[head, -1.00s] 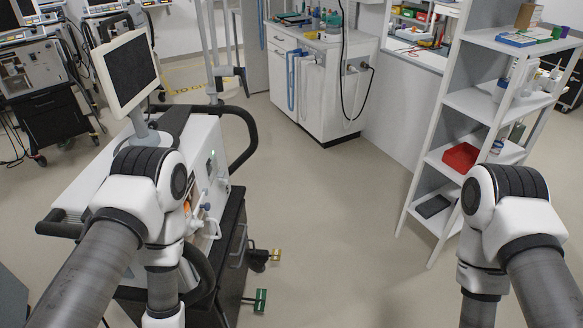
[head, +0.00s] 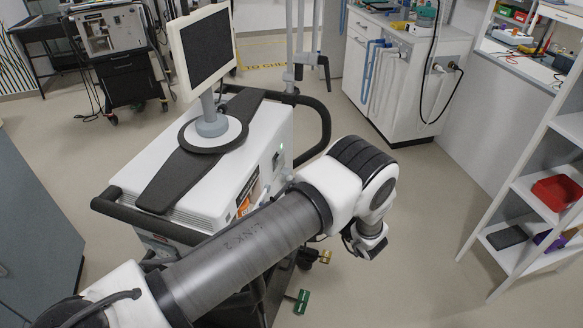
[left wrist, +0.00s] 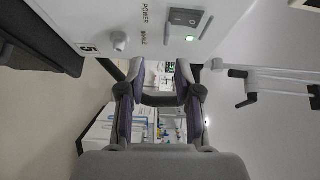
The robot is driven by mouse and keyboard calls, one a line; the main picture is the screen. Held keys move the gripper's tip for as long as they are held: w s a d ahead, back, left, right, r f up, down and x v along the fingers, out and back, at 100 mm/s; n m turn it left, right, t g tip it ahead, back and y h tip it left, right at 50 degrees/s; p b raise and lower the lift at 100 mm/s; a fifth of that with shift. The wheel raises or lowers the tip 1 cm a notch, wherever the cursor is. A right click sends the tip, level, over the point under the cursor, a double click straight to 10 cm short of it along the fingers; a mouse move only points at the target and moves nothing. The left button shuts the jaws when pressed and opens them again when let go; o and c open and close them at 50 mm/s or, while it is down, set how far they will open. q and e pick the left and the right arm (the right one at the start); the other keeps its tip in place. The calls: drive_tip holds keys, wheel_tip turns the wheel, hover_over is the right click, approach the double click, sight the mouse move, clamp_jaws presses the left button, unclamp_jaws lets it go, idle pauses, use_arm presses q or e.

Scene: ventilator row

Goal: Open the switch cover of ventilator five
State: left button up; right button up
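The ventilator (head: 195,165) is a white cabinet with a screen on top, in the middle left of the head view. In the left wrist view its white panel (left wrist: 235,25) fills the top, with a "POWER" label, a number label (left wrist: 88,50) that seems to read 5, and a grey knob (left wrist: 120,41). The power switch (left wrist: 184,16) sits in a grey plate above a lit green lamp (left wrist: 190,39); I cannot make out its cover clearly. My left gripper (left wrist: 160,72) is open and empty, its fingers below the switch in that view. My right gripper is out of view.
Another ventilator (head: 115,50) stands at the back left. A white cabinet (head: 400,85) with hoses is at the back. A white shelf rack (head: 525,190) with a red bin (head: 556,192) stands at the right. The floor between (head: 420,220) is clear.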

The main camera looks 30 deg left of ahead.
sight(282, 163)
use_arm(q)
drive_tip(key=w+a+g+p, duration=0.1)
drive_tip(key=a, duration=0.6)
drive_tip(key=shift+w+a+r, duration=0.2)
drive_tip(key=shift+w+r, duration=0.15)
drive_tip(key=shift+r, duration=0.05)
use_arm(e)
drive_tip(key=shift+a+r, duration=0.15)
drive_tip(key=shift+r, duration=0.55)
use_arm(q)
drive_tip(key=shift+d, duration=0.1)
drive_tip(key=shift+c, duration=0.3)
clamp_jaws()
